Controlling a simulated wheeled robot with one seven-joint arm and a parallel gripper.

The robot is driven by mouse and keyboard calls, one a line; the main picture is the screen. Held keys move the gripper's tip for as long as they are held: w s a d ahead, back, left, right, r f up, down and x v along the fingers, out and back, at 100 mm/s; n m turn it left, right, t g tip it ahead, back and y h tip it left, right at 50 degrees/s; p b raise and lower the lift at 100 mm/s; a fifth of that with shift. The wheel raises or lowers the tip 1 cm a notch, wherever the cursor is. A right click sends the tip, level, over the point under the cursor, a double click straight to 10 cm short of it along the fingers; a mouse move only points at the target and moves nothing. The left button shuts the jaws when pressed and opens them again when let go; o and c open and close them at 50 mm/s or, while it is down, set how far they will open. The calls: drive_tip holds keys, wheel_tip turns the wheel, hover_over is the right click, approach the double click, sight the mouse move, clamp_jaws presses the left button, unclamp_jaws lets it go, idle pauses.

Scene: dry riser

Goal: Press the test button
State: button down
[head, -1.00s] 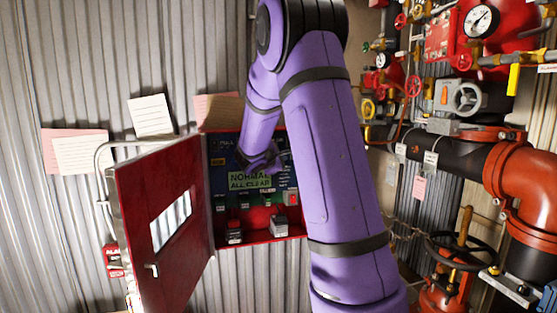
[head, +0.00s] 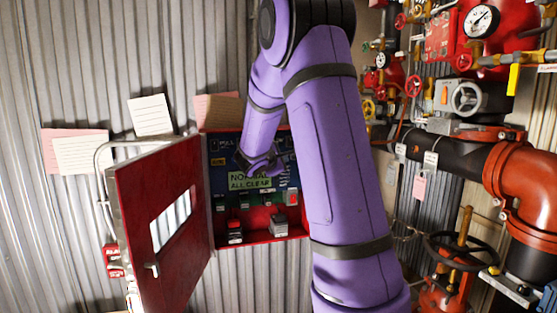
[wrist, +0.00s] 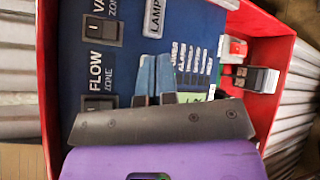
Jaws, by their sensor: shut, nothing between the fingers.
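The open red panel box (head: 262,241) holds a dark blue board with a green display (head: 250,183) reading "NORMAL ALL CLEAR". My gripper (head: 248,165) is in front of the board, covering part of the display's upper edge. In the wrist view my gripper (wrist: 154,62) is shut and empty, its two fingers side by side. Dark rocker switches (wrist: 103,31) labelled "VA… ZONE" and "FLOW ZONE" are to the left. I cannot make out a button labelled test, nor whether the fingertips touch the board.
The red door (head: 165,200) stands open at the left of the box. Red pipes and valves (head: 520,185) fill the right side.

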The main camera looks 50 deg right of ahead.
drive_tip(key=s+a, duration=0.1)
drive_tip(key=s, duration=0.1)
drive_tip(key=s+a, duration=0.1)
drive_tip(key=s, duration=0.1)
drive_tip(key=shift+s+a, duration=0.1)
drive_tip(key=shift+a, duration=0.25)
idle(0.3)
idle(0.8)
drive_tip(key=s+a+m+y, duration=0.3)
drive_tip(key=s+a+y, duration=0.2)
drive_tip(key=s+a, duration=0.3)
drive_tip(key=s+a+r+m+t+y, duration=0.1)
drive_tip(key=s+a+m+y, duration=0.2)
drive_tip(key=a, duration=1.1)
drive_tip(key=s+a+r+m+y, duration=0.1)
drive_tip(key=s+a+m+y, duration=0.2)
drive_tip(key=s+a+y, duration=0.4)
drive_tip(key=s+a, duration=0.5)
drive_tip(key=shift+s+r+t, duration=0.2)
drive_tip(key=shift+s+t, duration=0.1)
drive_tip(key=shift+s, duration=0.1)
